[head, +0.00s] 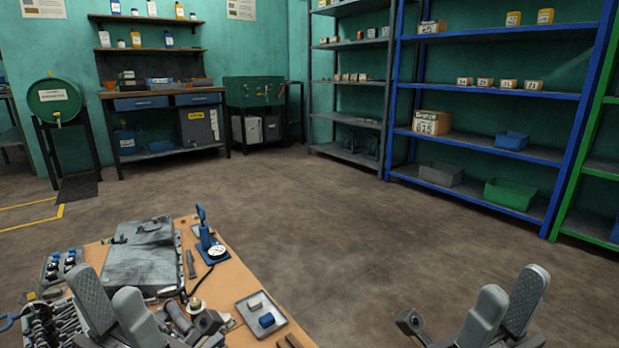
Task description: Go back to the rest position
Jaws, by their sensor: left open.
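My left gripper (107,286) is at the lower left, over the near left part of the wooden workbench top (237,273). Its two grey fingers stand apart with nothing between them. My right gripper (513,286) is at the lower right, over bare floor to the right of the bench. Its fingers are also apart and empty. The two grippers sit at about the same height in the picture, far from each other. The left gripper hides some metal parts on the bench.
The bench holds a grey metal housing (143,258), a blue stand with a dial gauge (207,236) and a small tray (266,317). Blue shelving (470,150) stands at the back right, a dark workbench (165,98) at the back left. The floor (340,220) between is clear.

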